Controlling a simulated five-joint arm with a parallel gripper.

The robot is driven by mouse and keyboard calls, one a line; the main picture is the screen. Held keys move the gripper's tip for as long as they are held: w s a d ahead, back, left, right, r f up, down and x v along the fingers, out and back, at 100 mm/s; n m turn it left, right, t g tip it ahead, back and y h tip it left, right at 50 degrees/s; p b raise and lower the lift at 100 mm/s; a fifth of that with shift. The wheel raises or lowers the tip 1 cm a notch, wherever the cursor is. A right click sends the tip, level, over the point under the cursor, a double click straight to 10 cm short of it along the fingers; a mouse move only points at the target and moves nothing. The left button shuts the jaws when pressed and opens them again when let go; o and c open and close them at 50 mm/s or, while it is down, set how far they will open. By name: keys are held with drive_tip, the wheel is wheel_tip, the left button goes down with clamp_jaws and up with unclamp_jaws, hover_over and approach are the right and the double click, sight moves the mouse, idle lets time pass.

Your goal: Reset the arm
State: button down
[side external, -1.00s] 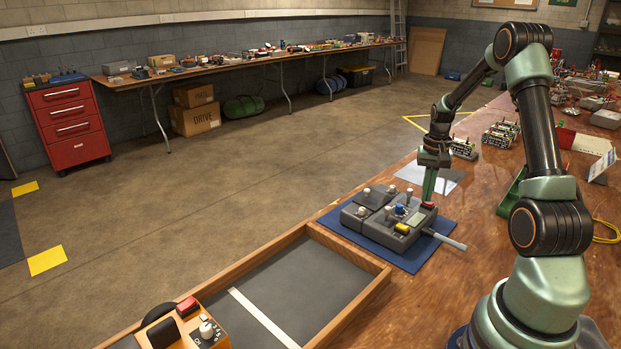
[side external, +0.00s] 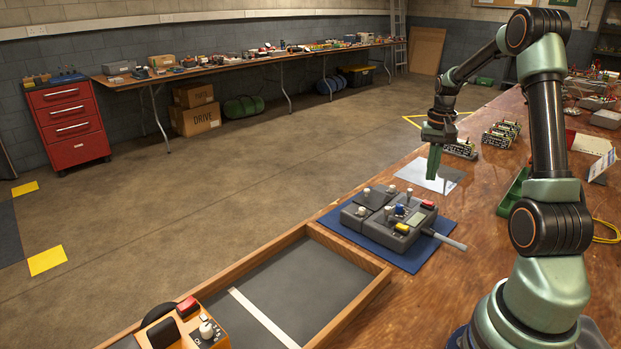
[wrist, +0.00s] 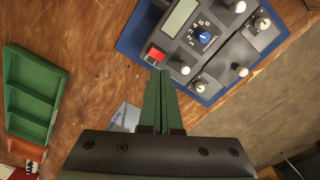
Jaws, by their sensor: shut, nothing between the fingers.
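My gripper (side external: 434,163) is shut and empty, its green fingers pointing down. The wrist view shows the red switch (wrist: 155,53) close to the fingertips.
A wooden-framed tray (side external: 378,285) with a grey floor lies in front, an orange control box (side external: 188,328) at its near end. A white sheet (side external: 440,176) lies below my gripper. A green tray (side external: 512,195) is to the right. Several small devices (side external: 501,134) stand farther back.

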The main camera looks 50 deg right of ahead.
drive_tip(key=shift+r, duration=0.25)
drive_tip(key=shift+a, duration=0.1)
drive_tip(key=w+a+r+n+t, duration=0.1)
drive_tip(key=w+a+r+n, duration=0.25)
drive_tip(key=a+r, duration=0.4)
drive_tip(key=s+a+r+n+t, duration=0.2)
drive_tip(key=a+n, duration=0.2)
drive_tip(key=a, duration=0.8)
drive_tip(key=s+a+r+n+t, duration=0.1)
drive_tip(key=s+a+n+t, duration=0.1)
drive_tip(key=a, duration=1.1)
drive_tip(key=shift+s+a+r+n+t, duration=0.3)
drive_tip(key=shift+s+n, duration=0.35)
drive_tip(key=shift+n, duration=0.6)
drive_tip(key=shift+d, duration=0.1)
